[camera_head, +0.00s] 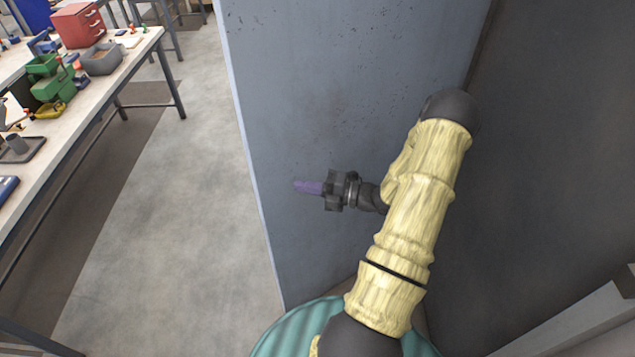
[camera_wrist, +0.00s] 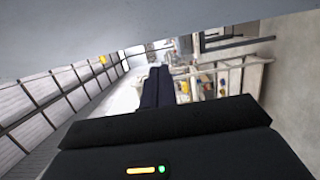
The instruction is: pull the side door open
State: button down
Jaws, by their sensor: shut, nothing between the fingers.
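The side door appears to be the tall grey-blue panel (camera_head: 330,80) with dark specks in the middle of the head view. Its pale free edge runs down the left, and its right side meets a darker panel at an angle. No handle shows on the visible face. In the wrist view, the shut dark fingers (camera_wrist: 157,80) point away below a grey panel edge (camera_wrist: 100,30), likely the door.
A dark panel (camera_head: 560,150) closes off the right side. A workbench (camera_head: 75,120) with green bins (camera_head: 52,85) and a red drawer box (camera_head: 78,25) stands at the left. Bare concrete floor (camera_head: 180,200) lies between the bench and the door.

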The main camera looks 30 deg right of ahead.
aim_at(267, 172)
jog(key=w+a+p, duration=0.1)
jog(key=w, duration=0.1)
jog(key=w+a+p, duration=0.1)
jog(key=w+p, duration=0.1)
jog(key=w+a+p, duration=0.1)
jog(key=w, duration=0.1)
jog(key=shift+w+r, duration=0.1)
jog(key=shift+w, duration=0.15)
jog(key=shift+w+p, duration=0.3)
jog(key=shift+w, duration=0.15)
